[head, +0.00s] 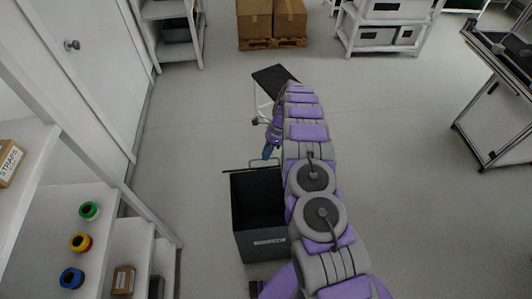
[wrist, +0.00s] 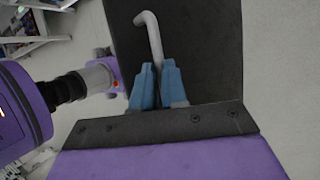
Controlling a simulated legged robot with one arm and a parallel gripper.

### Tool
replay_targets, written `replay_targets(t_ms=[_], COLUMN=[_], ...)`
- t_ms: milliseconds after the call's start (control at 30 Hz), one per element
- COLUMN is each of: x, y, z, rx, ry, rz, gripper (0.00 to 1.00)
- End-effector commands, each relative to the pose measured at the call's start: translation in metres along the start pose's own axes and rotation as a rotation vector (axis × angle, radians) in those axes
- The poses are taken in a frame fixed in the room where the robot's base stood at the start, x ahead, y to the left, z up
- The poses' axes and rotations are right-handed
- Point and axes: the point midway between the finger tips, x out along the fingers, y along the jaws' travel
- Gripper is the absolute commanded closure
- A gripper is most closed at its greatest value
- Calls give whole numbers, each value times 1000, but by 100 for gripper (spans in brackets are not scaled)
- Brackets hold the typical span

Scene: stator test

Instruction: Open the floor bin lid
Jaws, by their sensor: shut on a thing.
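The black floor bin (head: 262,247) stands on the floor with a pale label on its front. Its top looks open onto a dark inside. The lid (head: 240,172) appears as a thin dark edge at the bin's far side, seen nearly edge-on, so its exact angle is hard to tell. A thin pale handle (head: 262,160) sticks out beyond that edge. In the wrist view the bent handle (wrist: 151,33) runs in front of a dark panel (wrist: 200,45). My gripper (wrist: 158,82) has its blue fingers shut on the handle; it also shows in the head view (head: 268,152).
White shelving (head: 62,215) with coloured spools stands at the left. A dark panel on a pale frame (head: 272,78) lies beyond my gripper. Boxes on a pallet (head: 272,42) stand at the back, and a metal-framed bench (head: 490,90) at the right. Floor right of my arm is clear.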

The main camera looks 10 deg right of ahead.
Motion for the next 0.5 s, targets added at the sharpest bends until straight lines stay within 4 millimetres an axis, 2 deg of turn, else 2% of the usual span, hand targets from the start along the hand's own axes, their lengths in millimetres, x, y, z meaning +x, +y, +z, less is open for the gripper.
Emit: replay_targets(t_ms=[100,133,367,500], x=[1,1,1,1], y=[0,-1,0,0], z=[3,3,3,2], rx=[-2,-2,-2,-2], ry=[-3,-4,-4,-3], rz=[-1,-1,-2,-1], gripper=[100,85,63,62])
